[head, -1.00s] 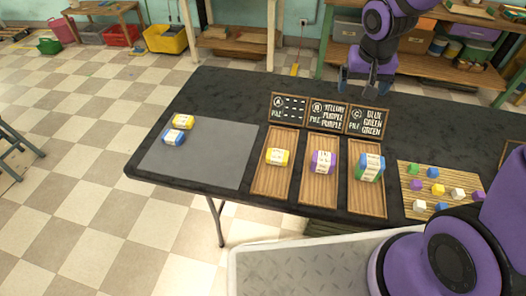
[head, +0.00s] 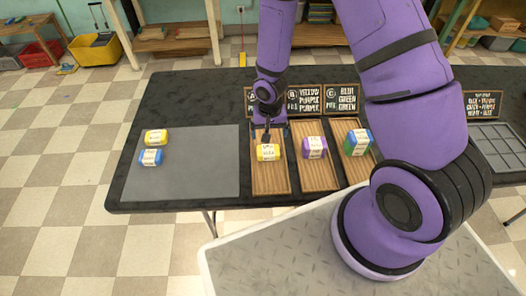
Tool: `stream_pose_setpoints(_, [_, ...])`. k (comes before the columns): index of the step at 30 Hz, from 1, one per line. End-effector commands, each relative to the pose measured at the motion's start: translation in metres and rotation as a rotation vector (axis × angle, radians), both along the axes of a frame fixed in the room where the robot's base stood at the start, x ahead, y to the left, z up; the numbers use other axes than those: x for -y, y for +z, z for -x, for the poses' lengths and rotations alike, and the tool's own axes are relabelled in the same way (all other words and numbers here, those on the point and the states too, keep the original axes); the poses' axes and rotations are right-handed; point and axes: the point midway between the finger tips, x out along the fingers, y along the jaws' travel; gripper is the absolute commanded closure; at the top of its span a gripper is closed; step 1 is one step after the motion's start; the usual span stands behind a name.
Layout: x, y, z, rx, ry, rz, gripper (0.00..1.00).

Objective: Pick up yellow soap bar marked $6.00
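One yellow soap bar (head: 268,152) with a white label lies alone in the left wooden tray (head: 270,184). Another yellow soap bar (head: 156,137) lies on the grey mat (head: 195,180), just behind a blue bar (head: 151,157). The labels are too small to read, so I cannot tell which bar is marked $6.00. My gripper (head: 269,132) points down over the back of the left tray, just behind its yellow bar in the picture. Its fingers look spread apart with nothing between them. Its height above the tray is unclear.
The middle tray (head: 319,180) holds a purple soap stack (head: 314,147). The right tray (head: 354,172) holds a blue and green one (head: 357,142). Small chalkboards (head: 306,99) stand behind the trays. The black table (head: 190,95) is clear behind the mat.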

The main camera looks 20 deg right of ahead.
Motion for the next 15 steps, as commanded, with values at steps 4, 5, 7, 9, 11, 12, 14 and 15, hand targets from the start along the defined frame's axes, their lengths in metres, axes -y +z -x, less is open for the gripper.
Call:
stream_pose_setpoints(4, [0.0, -0.02, 0.001, -0.003, 0.002, 0.001, 0.08])
stream_pose_setpoints(5, [0.0, -0.024, 0.001, -0.004, 0.002, 0.002, 0.08])
stream_pose_setpoints(7, [0.0, -0.033, 0.001, -0.003, 0.003, 0.001, 0.08])
stream_pose_setpoints(9, [0.0, -0.04, 0.001, -0.003, 0.002, 0.001, 0.08])
stream_pose_setpoints(11, [0.0, -0.044, 0.0, -0.002, 0.001, 0.002, 0.08])
stream_pose_setpoints(12, [0.0, -0.047, 0.0, 0.0, 0.001, 0.001, 0.08])
stream_pose_setpoints(14, [0.0, -0.049, 0.0, 0.0, 0.002, 0.001, 0.08])
stream_pose_setpoints(15, [0.0, -0.05, 0.0, 0.0, 0.002, 0.001, 0.08])
